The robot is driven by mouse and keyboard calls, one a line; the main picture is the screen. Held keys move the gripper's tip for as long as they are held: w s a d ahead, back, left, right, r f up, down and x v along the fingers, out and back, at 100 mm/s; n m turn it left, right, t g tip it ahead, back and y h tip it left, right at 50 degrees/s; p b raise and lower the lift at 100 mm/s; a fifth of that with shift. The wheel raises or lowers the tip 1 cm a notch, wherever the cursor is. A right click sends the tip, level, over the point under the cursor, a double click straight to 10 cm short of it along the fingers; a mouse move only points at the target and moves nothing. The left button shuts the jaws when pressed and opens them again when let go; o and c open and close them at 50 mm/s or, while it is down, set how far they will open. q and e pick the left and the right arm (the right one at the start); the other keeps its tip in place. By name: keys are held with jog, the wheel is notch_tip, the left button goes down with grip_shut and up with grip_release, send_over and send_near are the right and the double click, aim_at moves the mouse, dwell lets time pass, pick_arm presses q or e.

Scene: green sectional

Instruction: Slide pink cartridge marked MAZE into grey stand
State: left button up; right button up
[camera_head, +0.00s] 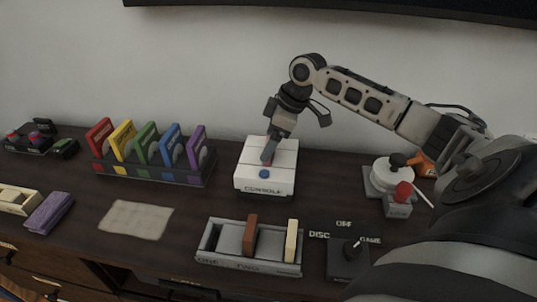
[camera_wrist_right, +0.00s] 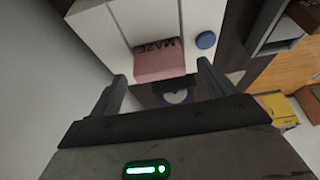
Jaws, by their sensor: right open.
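The pink cartridge marked MAZE (camera_wrist_right: 158,62) shows in the right wrist view at the white console (camera_wrist_right: 115,25), which carries a blue button. My right gripper (camera_wrist_right: 164,76) is open, with one finger on each side near the cartridge; I cannot tell if they touch it. In the head view the right gripper (camera_head: 268,157) is over the console (camera_head: 266,184) and mostly hides the cartridge. The grey stand (camera_head: 222,262), marked ONE and TWO, is at the front middle, holding a brown piece (camera_head: 250,235) and a cream piece (camera_head: 291,241). My left gripper is out of view.
A dark rack (camera_head: 185,178) with several coloured cartridges stands left of the console. A beige cloth (camera_head: 136,219) lies in front of it. A black switch box (camera_head: 347,262) stands right of the stand. A white device with a red knob (camera_head: 403,192) is at right.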

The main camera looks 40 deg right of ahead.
jog(key=shift+x, duration=0.9)
jog(key=c, duration=1.1)
jog(key=shift+o, duration=0.2)
